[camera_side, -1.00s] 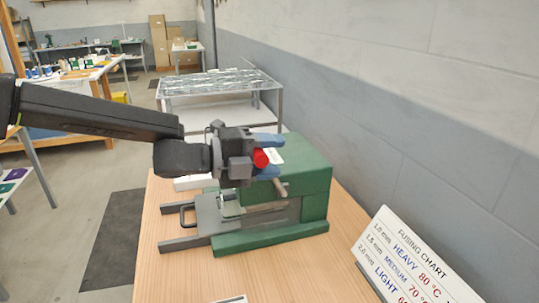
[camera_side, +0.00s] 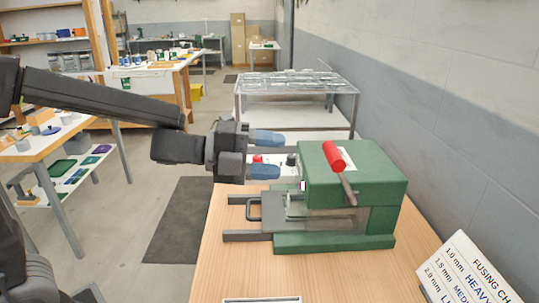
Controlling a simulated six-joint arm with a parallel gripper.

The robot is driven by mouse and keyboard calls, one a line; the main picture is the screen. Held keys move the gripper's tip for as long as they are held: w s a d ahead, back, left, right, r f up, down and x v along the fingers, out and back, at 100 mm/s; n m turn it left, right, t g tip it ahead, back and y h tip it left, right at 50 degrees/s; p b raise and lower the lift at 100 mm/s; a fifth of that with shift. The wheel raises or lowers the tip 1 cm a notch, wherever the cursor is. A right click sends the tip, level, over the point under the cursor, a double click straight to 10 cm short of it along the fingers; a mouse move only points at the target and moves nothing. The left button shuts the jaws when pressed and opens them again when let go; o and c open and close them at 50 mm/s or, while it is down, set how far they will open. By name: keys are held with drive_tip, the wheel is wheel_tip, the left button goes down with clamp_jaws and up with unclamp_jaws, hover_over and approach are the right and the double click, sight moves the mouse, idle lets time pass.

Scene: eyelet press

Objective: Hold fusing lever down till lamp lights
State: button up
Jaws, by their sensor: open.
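The fusing press is a green block (camera_side: 375,183) on the wooden table. Its lever has a red grip (camera_side: 333,155) on a metal rod (camera_side: 348,188) at the press's front side; the grip stands raised, tilted up and to the left. My gripper (camera_side: 266,154) is left of the press, its two blue fingers apart and pointing right. It is empty and clear of the lever. Behind the fingers is a pale box with a small red part (camera_side: 258,159) and a black knob (camera_side: 291,160). I cannot tell which part is the lamp, or whether one is lit.
A grey tray with a handle (camera_side: 253,209) sticks out of the press to the left. A fusing chart (camera_side: 468,270) stands at the table's front right. A wire-topped rack (camera_side: 297,84) stands behind.

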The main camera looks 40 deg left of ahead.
drive_tip(key=shift+s+f+n, duration=0.1)
drive_tip(key=shift+f+n, duration=0.1)
drive_tip(key=shift+n, duration=0.2)
drive_tip(key=c, duration=0.3)
drive_tip(key=shift+s+f+n, duration=0.1)
drive_tip(key=shift+f+n, duration=0.25)
drive_tip(key=shift+n, duration=0.55)
drive_tip(key=shift+c, duration=0.9)
drive_tip(key=n, duration=0.2)
drive_tip(key=f+n+h, duration=0.1)
drive_tip(key=n, duration=0.2)
drive_tip(key=s+f+n, duration=0.1)
drive_tip(key=n, duration=0.2)
drive_tip(key=shift+s+f+h, duration=0.1)
drive_tip(key=shift+h, duration=0.3)
drive_tip(key=c, duration=0.4)
drive_tip(key=n, duration=0.4)
drive_tip(key=f+n, duration=0.1)
drive_tip(key=n, duration=0.1)
drive_tip(key=shift+s+a+h, duration=0.2)
drive_tip(key=shift+s+h, duration=0.2)
clamp_jaws()
drive_tip(key=s+a+f+n+t+h, duration=0.1)
drive_tip(key=n+t, duration=0.1)
drive_tip(key=n, duration=0.8)
drive_tip(key=s+a+f+n+t, duration=0.1)
drive_tip(key=a+n+t, duration=0.1)
drive_tip(key=n, duration=0.7)
drive_tip(key=x, duration=1.4)
drive_tip(key=shift+s+d, duration=0.15)
